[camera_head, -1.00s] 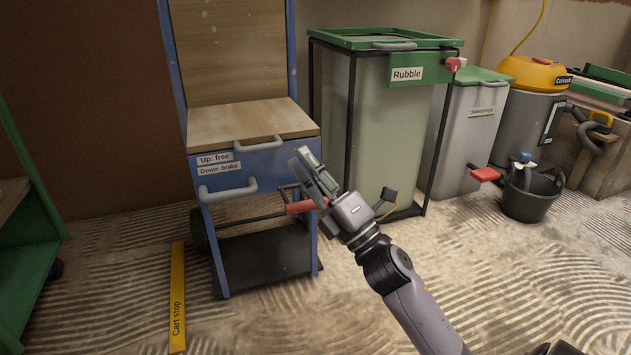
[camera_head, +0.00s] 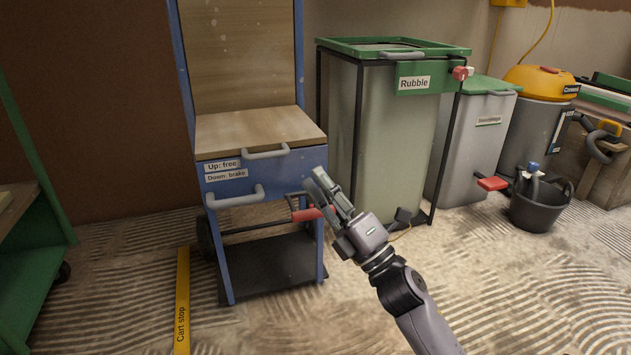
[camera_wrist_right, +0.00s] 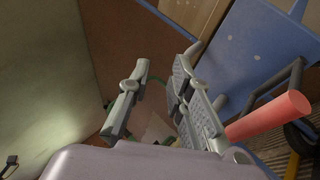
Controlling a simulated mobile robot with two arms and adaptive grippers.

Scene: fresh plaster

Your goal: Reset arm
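My right gripper (camera_head: 323,190) is in front of the blue cart's right side in the head view, its arm coming in from the lower right. In the right wrist view its two fingers (camera_wrist_right: 155,98) stand apart with nothing between them. The cart (camera_head: 262,182) has a wooden top, grey handles and labels "Up: free" and "Down: brake". Its red brake lever (camera_head: 306,214) lies just left of the gripper, and I see no grip on it. The red lever also shows in the right wrist view (camera_wrist_right: 268,116), to the right of the fingers. My left gripper is out of view.
A rubble bin (camera_head: 385,135) with a green rim stands behind the gripper. A grey bin (camera_head: 472,145), a black bucket (camera_head: 541,207) and a yellow-topped vacuum (camera_head: 540,95) stand to its right. A yellow cart stop (camera_head: 183,300) lies at lower left. The ridged floor in front is mostly clear.

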